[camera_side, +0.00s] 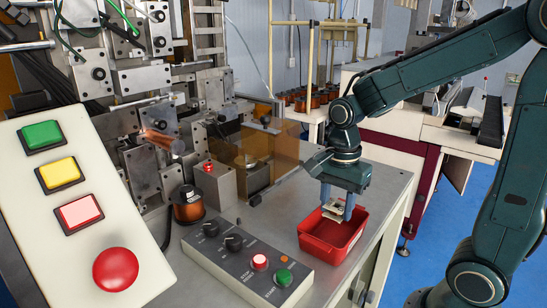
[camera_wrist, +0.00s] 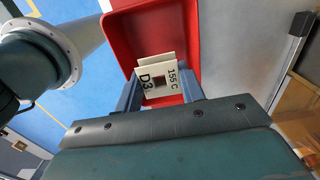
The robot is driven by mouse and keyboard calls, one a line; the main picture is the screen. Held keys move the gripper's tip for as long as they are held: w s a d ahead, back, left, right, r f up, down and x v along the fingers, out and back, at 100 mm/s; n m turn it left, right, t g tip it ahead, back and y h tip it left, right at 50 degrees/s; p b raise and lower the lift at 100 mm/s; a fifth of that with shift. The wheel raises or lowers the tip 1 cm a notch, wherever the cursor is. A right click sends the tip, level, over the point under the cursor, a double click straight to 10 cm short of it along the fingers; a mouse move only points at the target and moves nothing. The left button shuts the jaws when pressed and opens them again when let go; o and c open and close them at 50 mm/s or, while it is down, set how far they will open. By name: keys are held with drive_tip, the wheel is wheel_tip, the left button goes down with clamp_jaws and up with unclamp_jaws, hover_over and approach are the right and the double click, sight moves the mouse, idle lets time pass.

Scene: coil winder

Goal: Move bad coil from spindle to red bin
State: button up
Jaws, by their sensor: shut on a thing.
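My gripper (camera_side: 337,206) points down over the red bin (camera_side: 324,254) on the bench. Its two blue-grey fingers are shut on a pale, square-flanged coil (camera_side: 333,212). In the wrist view the coil (camera_wrist: 160,79) sits between the fingers, its flange marked "D3" and "155 C" around a dark central hole. The red bin (camera_wrist: 152,28) lies beyond it. In the side view the coil is at or just above the bin's rim; I cannot tell whether it touches the bin. A copper-coloured cylinder on the winder, likely at the spindle (camera_side: 162,141), is at the left.
A control box (camera_side: 247,262) with knobs and buttons stands left of the bin. A copper wire spool (camera_side: 187,205) and an amber guard (camera_side: 243,147) stand behind it. A large button panel (camera_side: 82,210) fills the left foreground. Bare bench (camera_side: 384,185) lies right of the bin.

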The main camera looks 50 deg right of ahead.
sight(332, 240)
drive_tip(key=shift+f, duration=3.15)
drive_tip(key=shift+f, duration=0.1)
drive_tip(key=o, duration=0.9)
drive_tip(key=shift+o, duration=0.2)
wheel_tip(332, 240, up, 12)
